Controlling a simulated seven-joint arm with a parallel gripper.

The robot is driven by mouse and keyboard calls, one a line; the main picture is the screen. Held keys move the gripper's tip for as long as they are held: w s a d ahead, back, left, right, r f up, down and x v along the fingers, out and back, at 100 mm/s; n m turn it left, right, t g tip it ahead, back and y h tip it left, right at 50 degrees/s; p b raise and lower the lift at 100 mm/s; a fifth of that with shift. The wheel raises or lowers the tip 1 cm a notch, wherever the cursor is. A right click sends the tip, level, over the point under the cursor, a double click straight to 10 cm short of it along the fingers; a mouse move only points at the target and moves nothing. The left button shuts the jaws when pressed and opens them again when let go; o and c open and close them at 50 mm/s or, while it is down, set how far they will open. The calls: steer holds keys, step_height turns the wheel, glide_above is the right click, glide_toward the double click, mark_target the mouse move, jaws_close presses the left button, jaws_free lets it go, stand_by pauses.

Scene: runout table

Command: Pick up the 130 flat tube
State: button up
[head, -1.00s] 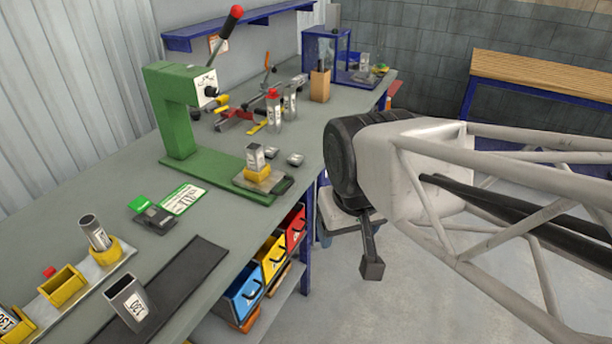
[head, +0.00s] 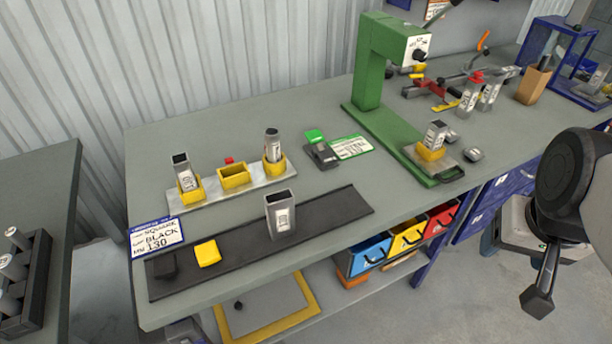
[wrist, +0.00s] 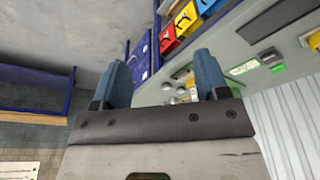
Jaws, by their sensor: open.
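A grey flat rectangular tube (head: 281,215) with an open top stands upright on the black mat near the front of the bench in the head view. Its white label is small; it seems to read 130. A sign (head: 157,239) at the mat's left end shows "BLACK" and "130". My gripper (wrist: 163,76) shows in the wrist view with its two blue fingers wide apart and nothing between them. It is away from the tube, off to the right of the bench. I cannot make out the tube in the wrist view.
The black mat (head: 335,211) also bears a yellow block (head: 207,253). Behind it, a rail (head: 215,195) carries yellow holders, two with tubes. A green press (head: 376,70) stands farther right, holding a tube (head: 435,135) in a yellow block. Coloured bins (head: 370,257) sit under the edge.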

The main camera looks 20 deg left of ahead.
stand_by(0.4)
steer(key=o, duration=0.5)
steer(key=w+a+f+n+g, duration=0.1)
steer(key=w+a+n, duration=0.1)
steer(key=w+a, duration=0.5)
steer(key=w+a+n, duration=0.2)
steer(key=w+a, duration=0.1)
steer(key=a, duration=0.8)
steer(key=a+f+n, duration=0.1)
steer(key=a+f, duration=0.1)
steer(key=a, duration=0.5)
steer(key=s+a+f+n+g, duration=0.1)
steer(key=a+f+n, duration=0.1)
steer(key=a, duration=0.6)
steer(key=a+f+n, duration=0.1)
steer(key=a+f, duration=0.1)
steer(key=a, duration=0.5)
steer(key=shift+s+a+n+g, duration=0.2)
steer(key=shift+s+n+g, duration=0.1)
steer(key=shift+f, duration=0.1)
